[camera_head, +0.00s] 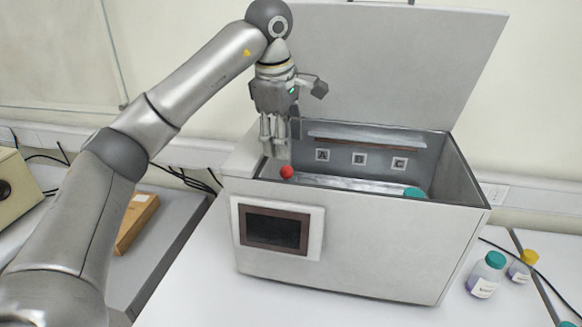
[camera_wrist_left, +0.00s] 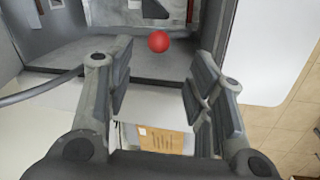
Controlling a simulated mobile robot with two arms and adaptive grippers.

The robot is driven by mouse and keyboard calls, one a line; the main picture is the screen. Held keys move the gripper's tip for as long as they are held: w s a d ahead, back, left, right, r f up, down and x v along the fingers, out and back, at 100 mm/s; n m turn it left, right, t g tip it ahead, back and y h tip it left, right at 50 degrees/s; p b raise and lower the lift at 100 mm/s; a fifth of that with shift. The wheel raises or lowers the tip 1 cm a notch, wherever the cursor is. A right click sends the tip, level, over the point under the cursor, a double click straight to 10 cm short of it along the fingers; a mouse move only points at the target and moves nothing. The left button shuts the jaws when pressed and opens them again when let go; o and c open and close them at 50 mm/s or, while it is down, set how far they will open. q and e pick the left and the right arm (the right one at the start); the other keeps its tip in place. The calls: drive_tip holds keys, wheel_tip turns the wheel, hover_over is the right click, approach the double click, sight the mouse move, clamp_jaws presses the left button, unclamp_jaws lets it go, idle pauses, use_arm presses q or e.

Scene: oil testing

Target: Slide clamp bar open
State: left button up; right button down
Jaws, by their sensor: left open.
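The clamp bar (camera_head: 345,184) appears as a pale bar lying lengthwise inside the open grey machine (camera_head: 365,240). A red ball knob (camera_head: 287,172) is at its left end, by the machine's left inner edge. My left gripper (camera_head: 275,152) points down just above and behind the knob in the head view. In the left wrist view the red knob (camera_wrist_left: 159,42) lies ahead of the two spread fingers (camera_wrist_left: 158,95), with nothing between them. The gripper is open and apart from the knob, as far as I can tell. My right gripper is not in view.
The machine's lid (camera_head: 400,60) stands raised at the back. Labels A, B and C mark the inner back wall. A teal-capped bottle (camera_head: 487,274) and a yellow-capped bottle (camera_head: 523,266) stand at right. A brown box (camera_head: 136,222) lies at left.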

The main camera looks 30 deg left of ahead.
sight(286, 168)
use_arm(q)
drive_tip(key=f, duration=0.2)
drive_tip(key=f+p, duration=0.1)
drive_tip(key=f, duration=0.1)
drive_tip(key=shift+w, duration=0.3)
drive_tip(key=f, duration=0.2)
drive_tip(key=w+f+p, duration=0.1)
drive_tip(key=f, duration=0.1)
drive_tip(key=shift+w, duration=0.1)
drive_tip(key=shift+a+f, duration=0.1)
drive_tip(key=shift+f, duration=0.25)
drive_tip(key=shift+f+p, duration=0.25)
drive_tip(key=shift+p, duration=0.05)
drive_tip(key=shift+w+f, duration=0.1)
drive_tip(key=shift+f, duration=0.15)
clamp_jaws()
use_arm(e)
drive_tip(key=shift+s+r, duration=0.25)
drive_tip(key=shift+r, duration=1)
